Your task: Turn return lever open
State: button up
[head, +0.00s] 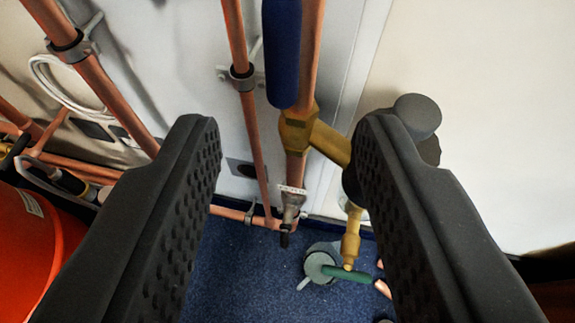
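A blue lever handle (282,55) hangs down along a vertical copper pipe at the top centre, above a brass tee fitting (297,130). A green lever handle (348,273) sits low near the floor, at the foot of a brass fitting (351,240). No readable label shows which one is the return lever. My gripper (285,125) is open, with nothing seen between its two black ridged fingers. In the picture the blue handle lies just beyond and between the fingertips. The right finger hides part of the brass branch and the valve behind it.
A grey round knob (417,115) shows behind the right finger. Copper pipes (250,140) in clips run down the white wall panel at the left and centre. An orange-red rounded object (25,245) stands at the lower left. Blue carpet (245,275) covers the floor.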

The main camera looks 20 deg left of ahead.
jog(key=shift+v, duration=1.35)
jog(key=w+d+r+h+p, duration=0.2)
jog(key=w+d+r, duration=0.1)
jog(key=d+r, duration=0.4)
jog(key=w+d+r+h+p, duration=0.2)
jog(key=d+r, duration=0.4)
jog(key=r, duration=0.4)
jog(key=s+d+r+t+h, duration=0.1)
jog(key=s+d+r+h, duration=0.15)
jog(key=r, duration=0.95)
jog(key=s+a+r+m+b, duration=0.1)
jog(key=s+a+r+m, duration=0.1)
jog(key=s+r, duration=0.95)
jog(key=s+a+r+m+b, duration=0.1)
jog(key=s+a+r+m, duration=0.15)
jog(key=s+r, duration=0.85)
jog(key=s+a+r+t+y+b, duration=0.1)
jog(key=s+a+r+t+b, duration=0.1)
jog(key=s+a+r, duration=0.3)
notch_tip(320, 180, up, 5)
jog(key=shift+s+a+f, duration=0.15)
jog(key=shift+s+a, duration=0.15)
jog(key=shift+s, duration=0.6)
